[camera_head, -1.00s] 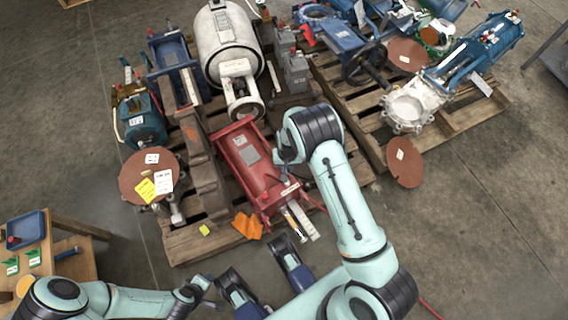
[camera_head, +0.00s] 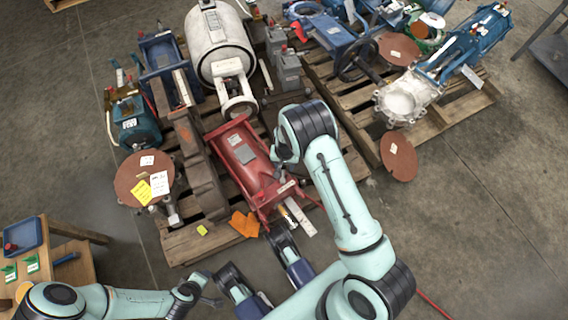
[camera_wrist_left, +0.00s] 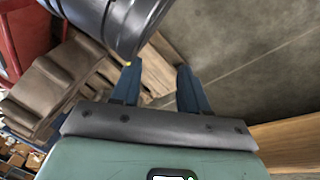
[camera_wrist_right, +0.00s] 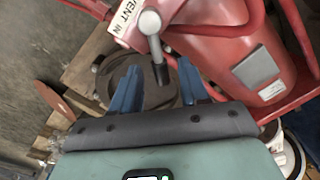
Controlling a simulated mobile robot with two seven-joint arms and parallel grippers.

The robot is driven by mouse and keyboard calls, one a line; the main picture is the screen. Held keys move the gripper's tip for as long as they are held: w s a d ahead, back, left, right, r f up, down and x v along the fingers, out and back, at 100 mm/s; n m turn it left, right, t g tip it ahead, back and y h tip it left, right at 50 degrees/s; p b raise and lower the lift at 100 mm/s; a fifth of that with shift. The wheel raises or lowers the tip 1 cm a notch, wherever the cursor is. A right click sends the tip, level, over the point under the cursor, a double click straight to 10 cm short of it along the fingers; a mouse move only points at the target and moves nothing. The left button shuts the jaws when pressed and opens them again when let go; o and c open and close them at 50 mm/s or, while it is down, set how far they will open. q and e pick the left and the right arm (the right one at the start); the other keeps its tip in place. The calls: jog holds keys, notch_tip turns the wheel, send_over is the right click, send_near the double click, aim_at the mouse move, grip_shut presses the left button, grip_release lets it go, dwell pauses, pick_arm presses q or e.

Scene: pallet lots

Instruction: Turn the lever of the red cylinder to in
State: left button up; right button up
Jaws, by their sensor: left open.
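The red cylinder (camera_head: 262,178) lies on the near pallet, partly under my right arm. Its white plate (camera_head: 300,217) is at the near end; in the right wrist view the plate (camera_wrist_right: 126,22) reads "VENT" and "IN". The grey lever (camera_wrist_right: 155,48) has a rounded end beside the plate, and its shaft points down the picture toward the gap between my right fingers. My right gripper (camera_wrist_right: 158,78) is open, close to the lever, not closed on it. In the head view the wrist hides most of it. My left gripper (camera_wrist_left: 160,78) is open and empty, low near the pallet's front.
Orange gloves (camera_head: 245,223) lie at the pallet's front edge. A brown disc (camera_head: 145,176) with tags stands left, a white tank (camera_head: 219,45) behind. A second pallet (camera_head: 455,108) carries blue valves. A small wooden table (camera_head: 70,246) is at lower left. Floor on the right is clear.

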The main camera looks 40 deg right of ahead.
aim_at(284, 166)
notch_tip(284, 166, up, 5)
jog(key=shift+f+p, duration=0.1)
jog(key=shift+p, duration=0.75)
pick_arm(q)
jog(key=s+d+r+g+p, duration=0.1)
jog(key=s+d+r+p, duration=0.1)
jog(key=r, duration=0.3)
jog(key=shift+s+d+r+h, duration=0.15)
jog(key=shift+s+d+h, duration=0.3)
jog(key=shift+s, duration=0.15)
pick_arm(e)
notch_tip(284, 166, up, 9)
jog(key=shift+d+f, duration=0.15)
jog(key=shift+f, duration=0.05)
jog(key=shift+s, duration=0.1)
